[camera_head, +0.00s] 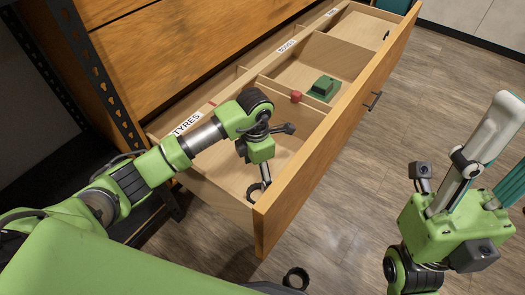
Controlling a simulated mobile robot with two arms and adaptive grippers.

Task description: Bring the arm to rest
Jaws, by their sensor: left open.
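My left arm reaches in from the left over the open wooden drawer (345,105). My left gripper (262,180) points down into the near compartment, the one labelled TYRES (186,124). Its jaws are open. A small dark curved shape shows at the fingertips; I cannot tell whether it is only the fingers or also a tyre.
A green block-like part (324,88) and a small red piece (296,97) lie in the middle compartment. The drawer front has a dark handle (373,101). Black metal shelving (95,75) stands at left. Bare wooden floor (335,215) lies right of the drawer.

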